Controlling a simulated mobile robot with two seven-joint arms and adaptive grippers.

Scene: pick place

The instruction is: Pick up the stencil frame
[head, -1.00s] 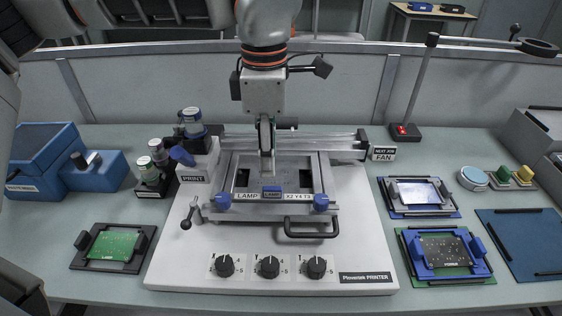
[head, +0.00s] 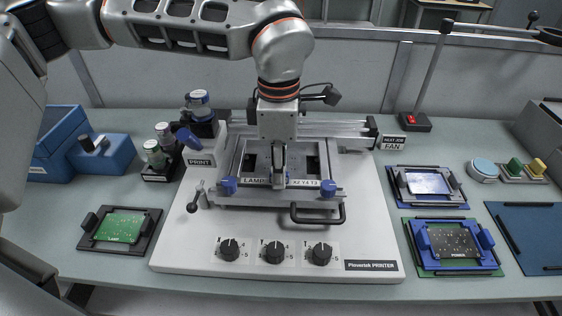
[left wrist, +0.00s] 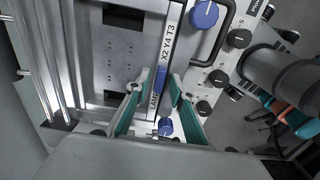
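The stencil frame (head: 236,165) is a grey metal frame lying flat in the white printer. Its front edge carries a white label strip reading LAMP and X2 Y4 T3; the strip also shows in the left wrist view (left wrist: 172,40). A blue tab (left wrist: 160,79) stands in the middle of the strip. My left gripper (head: 279,182) points straight down at the front edge. In the left wrist view its teal-padded fingers (left wrist: 155,88) stand apart on either side of the tab, with gaps visible. In the head view the gripper hides the tab. My right gripper is not in view.
The printer (head: 170,250) has blue clamp knobs (head: 228,186), a black front handle (head: 318,218) and three dials. A green board in a holder (head: 118,228) lies left. Other frames (head: 428,183) and a dark board (head: 452,241) lie right. Jars (head: 163,135) stand back left.

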